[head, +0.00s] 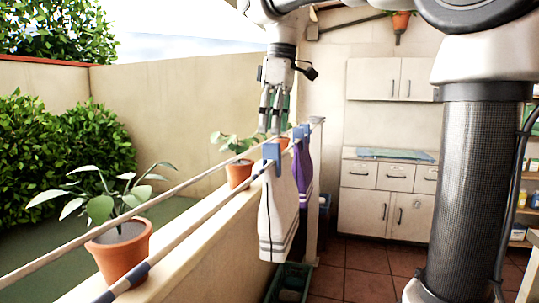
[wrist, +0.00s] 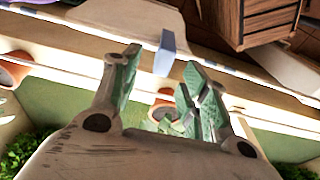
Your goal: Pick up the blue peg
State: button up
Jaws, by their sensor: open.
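In the wrist view a blue peg (wrist: 164,53) shows upright near the gap between my green-padded fingertips (wrist: 162,62). I see no contact with it. White cloth (wrist: 135,18) hangs beyond it.
A potted plant (head: 120,250) stands on the low wall at the front left, and another pot (head: 239,173) stands farther back near the line. A green crate (head: 289,284) is on the floor below the socks. White cabinets (head: 384,205) stand against the back wall.

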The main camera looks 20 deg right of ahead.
aim_at(272, 143)
jog(key=f, duration=0.6)
jog(key=shift+s+a, duration=0.1)
jog(key=shift+a, duration=0.2)
jog(key=c, duration=0.9)
